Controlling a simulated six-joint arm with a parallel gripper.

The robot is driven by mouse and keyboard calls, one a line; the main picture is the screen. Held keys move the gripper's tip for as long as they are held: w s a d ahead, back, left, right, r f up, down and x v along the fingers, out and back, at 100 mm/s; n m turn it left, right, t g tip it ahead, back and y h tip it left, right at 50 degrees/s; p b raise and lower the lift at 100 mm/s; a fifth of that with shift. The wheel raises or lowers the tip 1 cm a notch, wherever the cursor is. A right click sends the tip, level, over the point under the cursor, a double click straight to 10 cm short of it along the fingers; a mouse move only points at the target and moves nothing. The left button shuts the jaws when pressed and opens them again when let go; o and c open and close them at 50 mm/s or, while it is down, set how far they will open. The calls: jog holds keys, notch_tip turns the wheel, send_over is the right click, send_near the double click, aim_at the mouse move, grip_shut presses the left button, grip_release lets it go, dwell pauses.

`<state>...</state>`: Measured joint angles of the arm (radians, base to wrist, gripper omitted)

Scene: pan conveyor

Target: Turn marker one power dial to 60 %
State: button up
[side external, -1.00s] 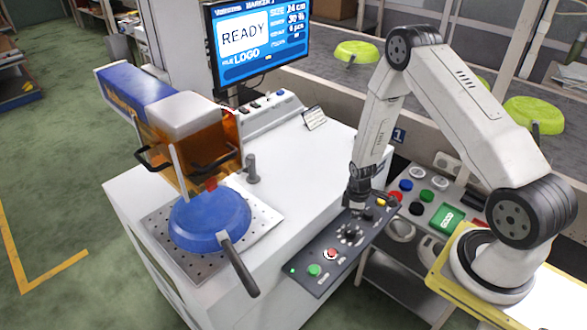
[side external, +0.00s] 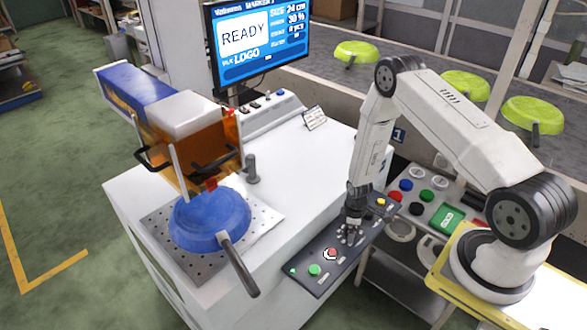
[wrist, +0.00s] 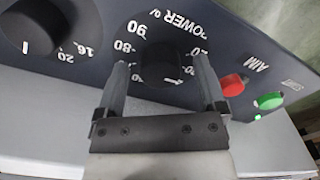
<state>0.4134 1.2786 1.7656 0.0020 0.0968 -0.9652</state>
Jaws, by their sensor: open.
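The power dial (wrist: 163,62) is a round black knob on the dark control panel (side external: 322,265), with white numbers and "POWER %" around it. A short white mark shows on its near lower right part in the wrist view. My gripper (wrist: 161,66) is open, with one finger on each side of the dial; I cannot tell whether they touch it. In the side view my gripper (side external: 350,232) points down at the panel and largely hides the dial. The marker screen (side external: 258,40) reads READY, LOGO and 30 %.
A second black dial (wrist: 35,28) is left of the power dial. A red button (wrist: 232,85) and a green button (wrist: 269,101) are to its right. A blue pan (side external: 208,220) sits on the perforated plate under the marker. Green pans (side external: 465,84) lie on the conveyor.

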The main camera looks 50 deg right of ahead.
grip_shut()
jog(key=shift+m, duration=0.4)
jog(key=m, duration=1.5)
jog(key=shift+m, duration=0.4)
jog(key=m, duration=0.5)
